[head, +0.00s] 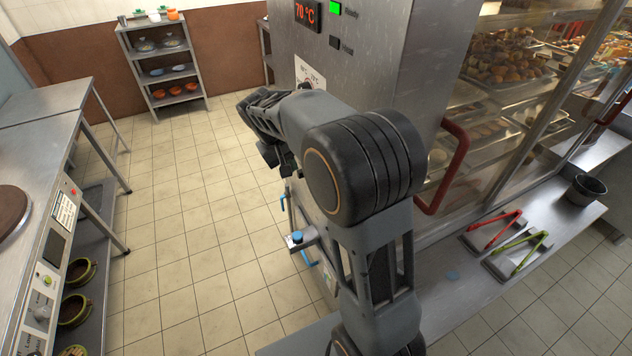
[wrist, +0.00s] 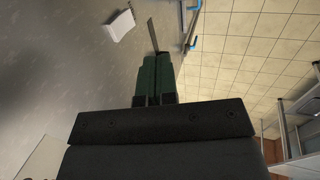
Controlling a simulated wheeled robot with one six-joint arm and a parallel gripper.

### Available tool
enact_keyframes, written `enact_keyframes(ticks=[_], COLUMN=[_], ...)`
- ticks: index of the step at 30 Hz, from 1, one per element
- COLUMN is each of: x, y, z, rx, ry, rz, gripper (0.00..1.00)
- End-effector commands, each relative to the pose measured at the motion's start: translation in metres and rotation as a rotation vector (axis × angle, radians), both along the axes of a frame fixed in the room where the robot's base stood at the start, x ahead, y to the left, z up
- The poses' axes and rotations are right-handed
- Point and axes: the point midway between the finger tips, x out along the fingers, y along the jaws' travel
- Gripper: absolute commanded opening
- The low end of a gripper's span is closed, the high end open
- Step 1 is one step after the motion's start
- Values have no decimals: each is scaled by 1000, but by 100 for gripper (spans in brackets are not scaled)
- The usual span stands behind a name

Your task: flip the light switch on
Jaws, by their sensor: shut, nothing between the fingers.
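My gripper (wrist: 155,62) shows in the wrist view with its two dark green fingers side by side, shut and empty. It points along the grey metal face of a cabinet (wrist: 70,80). A small white box (wrist: 119,25) sits on that face ahead and to the left of the fingertips, apart from them; I cannot tell whether it is the light switch. A thin dark strip (wrist: 153,35) stands just ahead of the fingertips. In the head view my dark gripper (head: 270,155) is beside the cabinet (head: 375,50), partly hidden by my arm. No switch marked for the light is readable.
The cabinet front has a red 70 °C display (head: 306,13), a lit green Ready lamp (head: 335,8) and a dark Heat lamp (head: 335,42). A red door handle (head: 445,170) juts out. Blue-handled valve piping (head: 298,240) is low down. Tiled floor (head: 190,240) is clear at left.

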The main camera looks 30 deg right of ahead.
Motion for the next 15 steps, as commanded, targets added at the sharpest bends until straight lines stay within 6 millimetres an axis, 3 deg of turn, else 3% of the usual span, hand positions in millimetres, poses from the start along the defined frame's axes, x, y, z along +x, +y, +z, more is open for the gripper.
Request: enact_keyframes(ticks=[5,15], x=[0,-1], y=[-5,-25], z=[-14,-73], rx=[0,1], ry=[4,5], rz=[-1,-2], gripper=[0,0])
